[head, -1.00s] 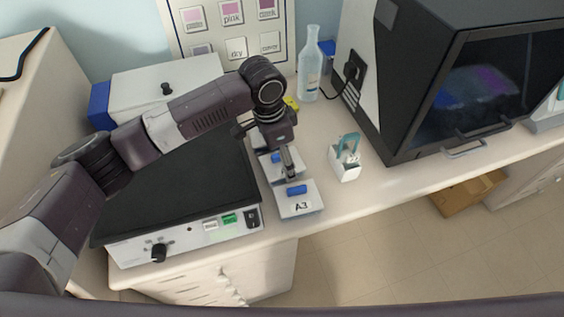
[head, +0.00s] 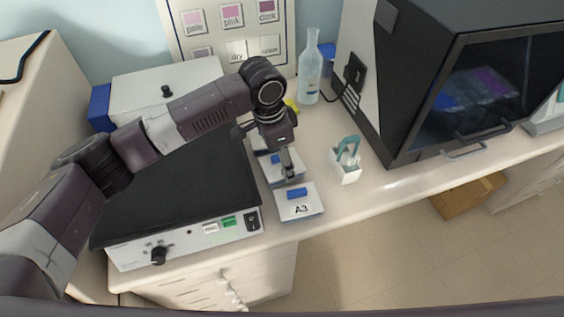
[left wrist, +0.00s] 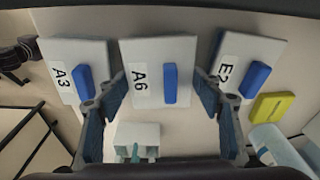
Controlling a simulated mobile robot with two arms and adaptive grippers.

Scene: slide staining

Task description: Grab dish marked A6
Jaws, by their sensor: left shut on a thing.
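The dish marked A6 (left wrist: 150,70) is a flat white piece with a blue block on top, in the middle of a row in the left wrist view. My left gripper (left wrist: 160,80) has a finger at each side edge of it and is shut on it. In the head view my left gripper (head: 287,176) comes down over the A6 dish (head: 270,173) and partly hides it. The dish appears level in the row. My right gripper is in neither current view.
Dish A3 (head: 300,208) sits in front and dish E2 (left wrist: 262,50) on the other side, both close by. A black-topped device (head: 180,190) stands left, a white holder (head: 345,170) right, a bottle (head: 310,70) behind. A large dark cabinet (head: 400,110) stands right.

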